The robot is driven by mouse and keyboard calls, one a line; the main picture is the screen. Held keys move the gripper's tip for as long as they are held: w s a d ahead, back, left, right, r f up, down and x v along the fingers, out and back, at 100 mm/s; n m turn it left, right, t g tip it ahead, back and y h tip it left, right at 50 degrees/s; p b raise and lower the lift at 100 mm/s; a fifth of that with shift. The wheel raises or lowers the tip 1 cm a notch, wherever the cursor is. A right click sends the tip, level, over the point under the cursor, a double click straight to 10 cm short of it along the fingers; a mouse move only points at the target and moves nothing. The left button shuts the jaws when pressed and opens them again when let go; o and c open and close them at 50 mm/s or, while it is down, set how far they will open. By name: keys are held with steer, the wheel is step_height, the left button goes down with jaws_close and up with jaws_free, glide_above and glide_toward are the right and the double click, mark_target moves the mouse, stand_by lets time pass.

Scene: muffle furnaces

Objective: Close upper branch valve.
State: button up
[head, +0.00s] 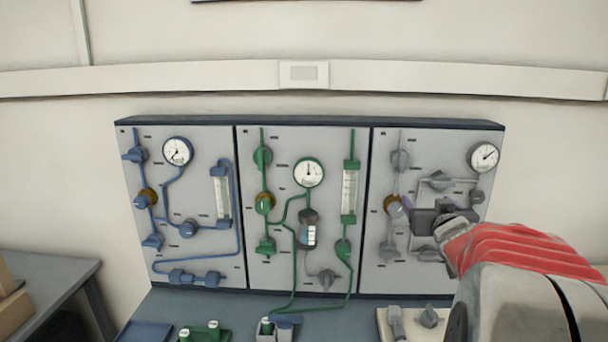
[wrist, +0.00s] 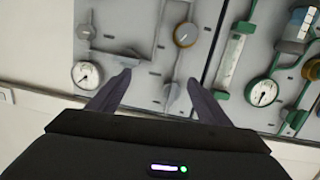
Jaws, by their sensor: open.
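The grey right-hand panel (head: 380,272) carries a branched pipe with several grey valves. The upper branch valve (head: 440,181) is a grey handle on the top horizontal branch, left of the gauge. In the wrist view, where the panel appears upside down, this valve (wrist: 127,57) lies just past the tip of the left finger. My gripper (head: 432,208) is in front of the grey panel, just below the upper branch valve in the head view, and hides part of the piping. In the wrist view my gripper (wrist: 159,78) is open, with nothing between its fingers. Contact with the valve cannot be told.
A round gauge (head: 484,157) sits at the panel's upper right. A brass-coloured knob (head: 393,207) and an upper-left grey valve (head: 400,160) are left of my gripper. The green panel (head: 283,277) and blue panel (head: 140,270) stand further left. Small fittings lie on the bench below.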

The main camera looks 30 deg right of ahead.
steer(key=t, duration=0.2)
glide_toward(445, 185)
steer(key=v, duration=0.3)
steer(key=shift+w+d, duration=0.1)
steer(key=x, duration=1.3)
steer(key=shift+w+d, duration=0.1)
steer(key=shift+w, duration=0.2)
steer(key=shift+c, duration=0.2)
steer(key=c, duration=1)
